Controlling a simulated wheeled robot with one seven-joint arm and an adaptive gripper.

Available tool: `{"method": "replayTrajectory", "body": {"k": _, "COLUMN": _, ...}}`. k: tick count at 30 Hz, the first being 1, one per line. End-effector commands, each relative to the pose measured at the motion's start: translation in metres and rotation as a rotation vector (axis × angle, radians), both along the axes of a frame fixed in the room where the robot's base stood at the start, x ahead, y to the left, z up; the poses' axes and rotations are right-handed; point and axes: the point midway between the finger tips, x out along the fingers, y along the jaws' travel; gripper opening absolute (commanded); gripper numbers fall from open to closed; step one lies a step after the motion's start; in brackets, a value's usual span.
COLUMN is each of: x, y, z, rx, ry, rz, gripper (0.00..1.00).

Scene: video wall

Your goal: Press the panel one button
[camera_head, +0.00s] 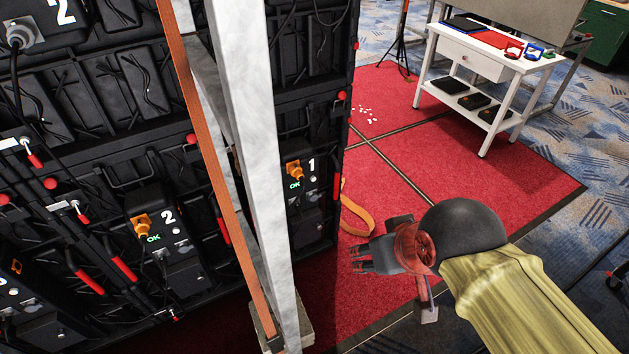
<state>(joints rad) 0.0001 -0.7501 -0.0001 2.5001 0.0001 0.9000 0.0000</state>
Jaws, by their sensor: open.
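Panel one (305,195) is the black unit marked with a white "1" on the video wall, just right of the pale post. It has an orange connector, a green "OK" and small round white buttons (313,179) near its right side. Which of these is the task's button is too small to tell. My gripper (357,259) is open and empty, to the right of and lower in the picture than panel one, with its fingers pointing left. It is apart from the panel, over the red carpet.
A pale upright post (255,150) with an orange strap stands left of panel one. Panel two (165,238) is further left. An orange strap (354,213) lies near the wall's edge. A white table (480,65) stands at the back right.

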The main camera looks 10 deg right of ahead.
Motion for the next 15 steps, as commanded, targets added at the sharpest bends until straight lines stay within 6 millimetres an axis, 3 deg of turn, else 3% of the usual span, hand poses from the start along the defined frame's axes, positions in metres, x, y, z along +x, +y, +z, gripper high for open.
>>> {"method": "replayTrajectory", "body": {"k": 15, "x": 0.0, "y": 0.0, "z": -0.0002, "rx": 0.0, "ry": 0.0, "rz": 0.0, "gripper": 0.13}}
